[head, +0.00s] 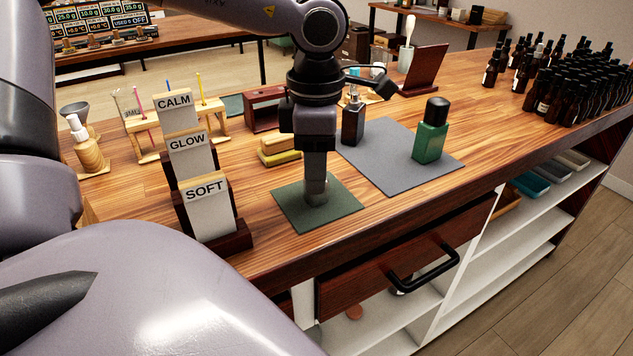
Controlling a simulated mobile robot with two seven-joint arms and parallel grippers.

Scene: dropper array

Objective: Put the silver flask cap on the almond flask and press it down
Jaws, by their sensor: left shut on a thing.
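My left gripper (316,190) points straight down at the dark green mat (345,212) near the table's front edge. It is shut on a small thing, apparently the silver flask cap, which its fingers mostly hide. Behind it, a dark square flask (353,124) stands upright at the back left of the grey mat (385,175), with a pale metallic neck on top. I cannot tell for sure that this is the almond flask. A green flask (430,140) with a black cap stands upright on the right of that mat. My right gripper is not in view.
A stand with CALM, GLOW and SOFT cards (208,190) is left of the green mat. Yellow blocks (280,150) and a small red-brown box (264,108) lie behind the gripper. Many brown bottles (575,90) crowd the right end. The front of the grey mat is clear.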

